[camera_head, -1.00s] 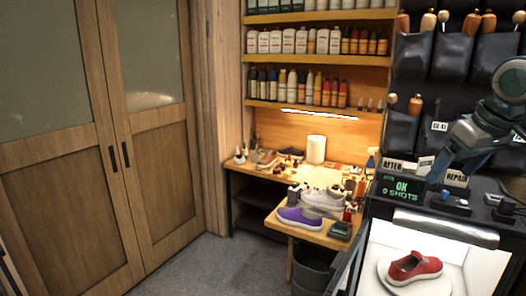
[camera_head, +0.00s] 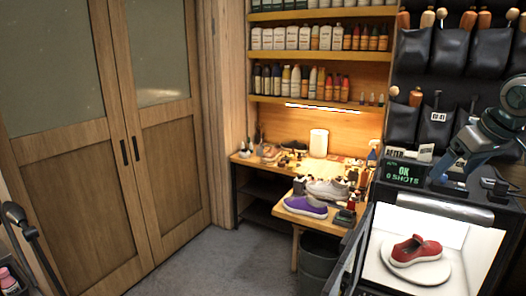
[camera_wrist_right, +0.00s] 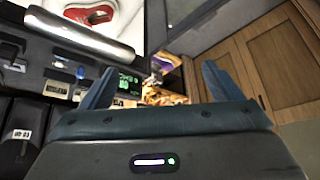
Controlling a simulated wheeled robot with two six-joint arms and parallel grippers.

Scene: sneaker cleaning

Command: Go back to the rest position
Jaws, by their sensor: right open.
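My right gripper (camera_head: 447,170) is at the right of the head view, in front of the display and labels above the light box. In the right wrist view my right gripper (camera_wrist_right: 158,82) has its two blue-grey fingers wide apart, with nothing between them. A red sneaker with a white sole (camera_head: 416,250) stands on a white round turntable (camera_head: 440,273) inside the lit photo box (camera_head: 478,238). My left gripper is not identifiable in the head view.
A wooden workbench (camera_head: 268,215) holds a purple sneaker (camera_head: 305,206), a grey sneaker (camera_head: 328,188) and small items. A dark bin (camera_head: 318,258) stands beneath. A dark jointed rod (camera_head: 30,235) and pink bottle (camera_head: 8,280) are at left. Grey floor (camera_head: 225,262) is clear before the double door (camera_head: 165,175).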

